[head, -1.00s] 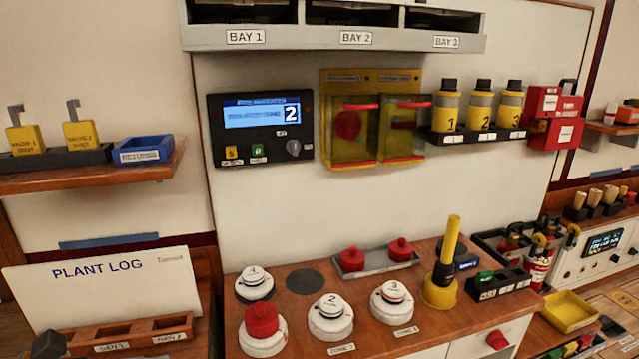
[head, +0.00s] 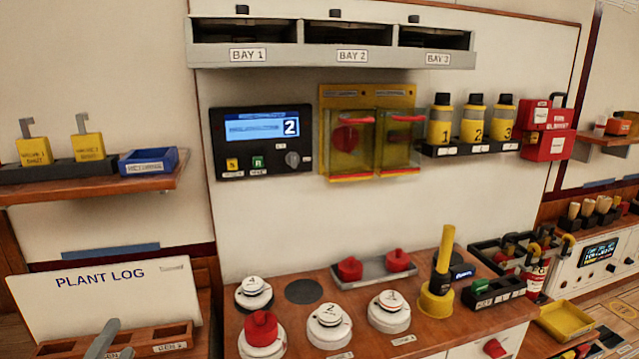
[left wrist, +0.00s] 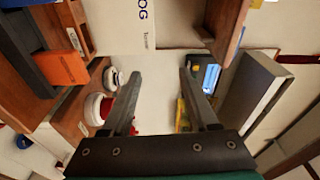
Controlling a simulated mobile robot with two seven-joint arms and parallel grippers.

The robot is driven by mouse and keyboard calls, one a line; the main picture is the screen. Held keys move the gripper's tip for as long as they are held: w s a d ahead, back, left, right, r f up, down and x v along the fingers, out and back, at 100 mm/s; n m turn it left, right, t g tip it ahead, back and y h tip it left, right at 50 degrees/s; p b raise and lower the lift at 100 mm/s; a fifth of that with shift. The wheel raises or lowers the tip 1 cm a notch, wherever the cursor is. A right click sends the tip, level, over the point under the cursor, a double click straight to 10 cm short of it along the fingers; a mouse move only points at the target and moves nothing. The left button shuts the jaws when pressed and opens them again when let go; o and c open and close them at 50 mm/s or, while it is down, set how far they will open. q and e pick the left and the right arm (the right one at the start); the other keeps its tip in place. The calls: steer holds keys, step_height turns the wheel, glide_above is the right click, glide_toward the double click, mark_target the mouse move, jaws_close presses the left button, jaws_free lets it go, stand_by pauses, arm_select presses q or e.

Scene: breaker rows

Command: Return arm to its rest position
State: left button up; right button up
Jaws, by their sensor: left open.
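My left gripper (head: 106,340) shows only as a grey piece at the bottom left of the head view, in front of the wooden tray under the plant log. In the left wrist view its two dark fingers (left wrist: 160,75) stand wide apart with nothing between them. White wall and blurred panel parts lie beyond the fingers. The rest of my left arm is out of the head view. My right gripper is in neither view.
The wooden tray (head: 170,338) and plant log board (head: 100,300) are close to the left gripper. White round bases (head: 330,328) and a yellow lever (head: 442,270) stand on the wooden counter (head: 228,300). A shelf (head: 95,188) juts out above left.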

arm_select(q)
steer(key=s+d+f+n+g, duration=0.3)
steer(key=s+f+n+g, duration=0.3)
steer(key=f, duration=0.2)
steer(key=s+d+f+n+g, duration=0.4)
steer(key=s+f+n+g, duration=0.15)
steer(key=f, duration=0.35)
steer(key=s+d+f+n+g+h, duration=0.2)
steer(key=s+d+g+h, duration=0.1)
steer(key=s+d, duration=0.3)
step_height(320, 180, down, 23)
steer(key=s+g, duration=0.1)
steer(key=s, duration=0.1)
steer(key=s+a+f+g, duration=0.1)
steer(key=s+a+f, duration=0.2)
steer(key=s+f, duration=1)
steer(key=shift+s+f+b, duration=0.3)
steer(key=shift+s+b, duration=0.05)
steer(key=shift+s, duration=0.8)
steer(key=shift+a, duration=0.1)
